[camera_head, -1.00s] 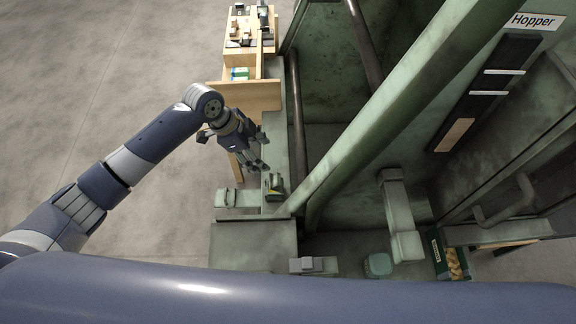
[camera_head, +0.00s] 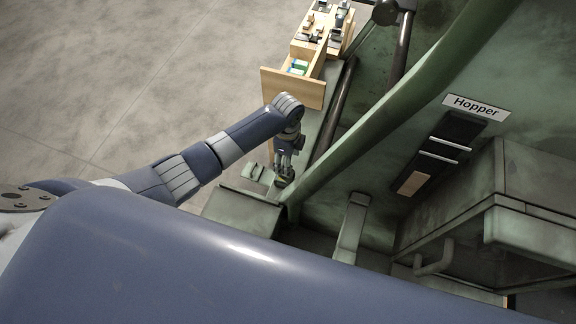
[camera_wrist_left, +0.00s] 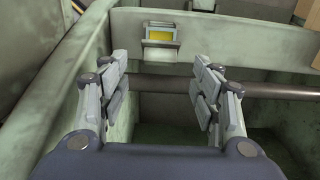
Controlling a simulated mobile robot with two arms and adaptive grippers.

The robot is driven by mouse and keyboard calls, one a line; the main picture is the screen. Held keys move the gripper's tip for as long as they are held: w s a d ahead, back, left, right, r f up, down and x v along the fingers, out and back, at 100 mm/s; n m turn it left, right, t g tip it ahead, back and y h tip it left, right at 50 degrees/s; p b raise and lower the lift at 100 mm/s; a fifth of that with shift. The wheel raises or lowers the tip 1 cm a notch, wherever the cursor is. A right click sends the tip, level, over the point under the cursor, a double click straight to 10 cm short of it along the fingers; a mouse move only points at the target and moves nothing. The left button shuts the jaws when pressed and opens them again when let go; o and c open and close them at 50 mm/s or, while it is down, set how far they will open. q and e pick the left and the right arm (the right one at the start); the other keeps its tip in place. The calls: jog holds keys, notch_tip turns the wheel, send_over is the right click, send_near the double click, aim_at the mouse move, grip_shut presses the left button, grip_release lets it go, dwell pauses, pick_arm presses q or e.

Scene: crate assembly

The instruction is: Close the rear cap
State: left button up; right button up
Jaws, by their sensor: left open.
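A small pale metal fitting with a yellow patch (camera_wrist_left: 160,38) sits on the green wall ahead in the left wrist view. It may be the rear cap, but I cannot tell for sure. A lip sticks out below the yellow patch. My left gripper (camera_wrist_left: 160,88) is open, with its fingers apart and nothing between them. The fitting lies beyond the fingertips, centred between them in the picture. My right gripper is not in view.
A dark pipe (camera_wrist_left: 175,84) runs across behind the fingers in the left wrist view. A sloping green beam (camera_head: 400,95) rises right of the gripper. A wooden workbench with a drawer (camera_head: 292,88) stands beyond the arm. A "Hopper" sign (camera_head: 477,107) marks the machine wall. Left floor is clear.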

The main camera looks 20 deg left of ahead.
pick_arm(q)
jog(key=f, duration=0.3)
jog(key=shift+d+f, duration=0.2)
jog(key=shift+f, duration=0.15)
jog(key=shift+a+f, duration=0.1)
jog(key=shift+f, duration=0.6)
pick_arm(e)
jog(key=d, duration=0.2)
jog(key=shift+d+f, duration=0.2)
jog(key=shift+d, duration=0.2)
pick_arm(q)
jog(key=c, duration=0.7)
jog(key=shift+c, duration=1)
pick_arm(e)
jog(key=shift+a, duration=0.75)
